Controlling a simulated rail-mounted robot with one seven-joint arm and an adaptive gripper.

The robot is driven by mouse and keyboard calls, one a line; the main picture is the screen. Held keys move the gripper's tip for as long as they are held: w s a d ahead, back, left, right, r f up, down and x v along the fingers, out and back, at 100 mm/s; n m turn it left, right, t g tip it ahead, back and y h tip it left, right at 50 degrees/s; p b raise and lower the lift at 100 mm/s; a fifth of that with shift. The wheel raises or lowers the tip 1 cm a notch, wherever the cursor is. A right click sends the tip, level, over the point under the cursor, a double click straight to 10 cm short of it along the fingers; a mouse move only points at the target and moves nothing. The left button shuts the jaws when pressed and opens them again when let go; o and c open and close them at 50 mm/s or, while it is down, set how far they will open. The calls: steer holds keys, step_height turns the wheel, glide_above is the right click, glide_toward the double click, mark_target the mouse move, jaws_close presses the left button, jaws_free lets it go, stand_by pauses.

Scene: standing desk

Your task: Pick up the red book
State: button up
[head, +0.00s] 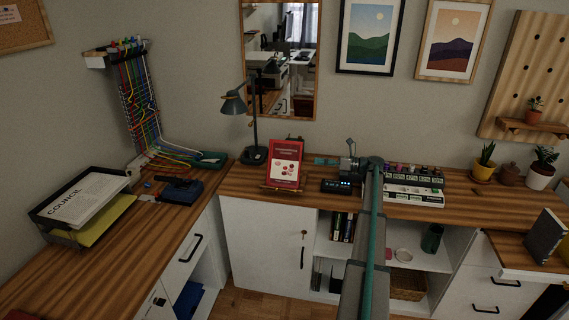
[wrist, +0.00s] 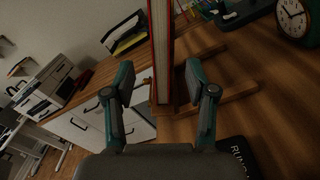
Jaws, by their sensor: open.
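The red book (head: 286,162) stands upright, leaning back on a small wooden stand (head: 268,187) on the desk, its cover facing the room. In the wrist view the book (wrist: 161,50) shows edge-on, pale pages between red covers, with the wooden stand (wrist: 225,102) under it. My gripper (head: 320,161) is just right of the book in the head view, pointing left at its side edge. In the wrist view my open gripper (wrist: 157,82) has one finger on each side of the book's edge, with visible gaps. I cannot tell whether the fingertips reach past the edge.
A desk lamp (head: 254,125) stands behind and left of the book. A dark device (head: 336,186) with lit figures lies below my gripper. A green clock (wrist: 296,18) shows in the wrist view. Small boxes (head: 413,182) and potted plants are to the right.

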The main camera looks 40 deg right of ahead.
mark_target(300, 159)
steer(key=p+x, duration=0.2)
steer(key=x, duration=0.6)
steer(key=shift+w+a, duration=0.1)
steer(key=shift+w, duration=0.1)
jaws_close()
